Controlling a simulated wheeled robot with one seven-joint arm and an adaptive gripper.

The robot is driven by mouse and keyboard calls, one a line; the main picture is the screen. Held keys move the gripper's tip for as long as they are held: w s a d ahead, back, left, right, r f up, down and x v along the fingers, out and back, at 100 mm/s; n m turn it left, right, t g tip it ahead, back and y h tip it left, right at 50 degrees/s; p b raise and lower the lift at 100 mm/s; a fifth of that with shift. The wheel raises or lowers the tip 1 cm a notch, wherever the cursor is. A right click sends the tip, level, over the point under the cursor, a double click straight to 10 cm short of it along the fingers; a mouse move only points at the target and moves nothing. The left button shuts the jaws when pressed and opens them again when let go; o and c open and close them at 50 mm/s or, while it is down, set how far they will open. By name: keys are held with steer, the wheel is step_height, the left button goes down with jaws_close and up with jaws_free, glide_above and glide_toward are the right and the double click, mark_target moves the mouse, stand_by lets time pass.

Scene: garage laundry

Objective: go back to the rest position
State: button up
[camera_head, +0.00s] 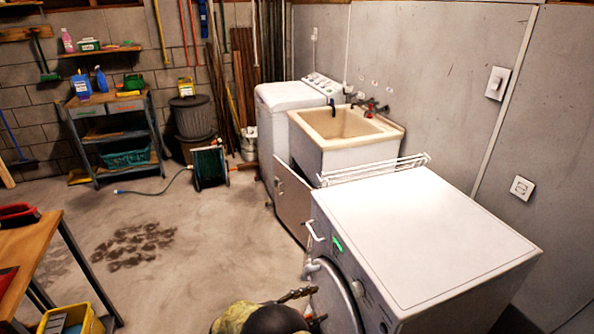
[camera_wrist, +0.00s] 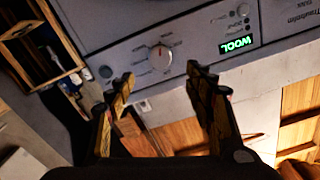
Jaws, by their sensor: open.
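My gripper (camera_head: 309,306) is low in the head view, in front of the white washing machine (camera_head: 440,235). In the wrist view my gripper (camera_wrist: 160,82) has its two fingers wide apart with nothing between the tips. Beyond the fingertips is the machine's panel, with a round dial (camera_wrist: 160,57) and a lit green display (camera_wrist: 237,43) reading WOOL. The fingers look apart from the dial, though the exact gap cannot be told. The display also shows as a green strip in the head view (camera_head: 337,245). My arm hides part of the machine's front.
A white wire rack (camera_head: 373,169) lies at the washer's back edge, by the sink (camera_head: 345,133). A hose reel (camera_head: 209,167) stands farther back. The middle floor is clear.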

steer(key=s+d+f+n+g+y, duration=0.2)
steer(key=s+f+n, duration=0.4)
steer(key=n, duration=0.5)
steer(key=s+r+n+g+y, duration=0.4)
steer(key=s+n+y, duration=0.15)
steer(key=n, duration=0.25)
steer(key=s+d+r+t+y+p, duration=0.2)
steer(key=s+r, duration=0.3)
steer(key=r, duration=0.7)
steer(key=s+d+r+t+y+p, duration=0.2)
steer(key=s+d+r+y, duration=0.2)
steer(key=r, duration=0.8)
steer(key=s+d+r+t+y+p, duration=0.2)
steer(key=s+r, duration=0.4)
steer(key=r, duration=0.6)
steer(key=shift+d+m+y+p, duration=0.4)
steer(key=shift+d+y+p, duration=0.15)
steer(key=shift+d+y, duration=0.35)
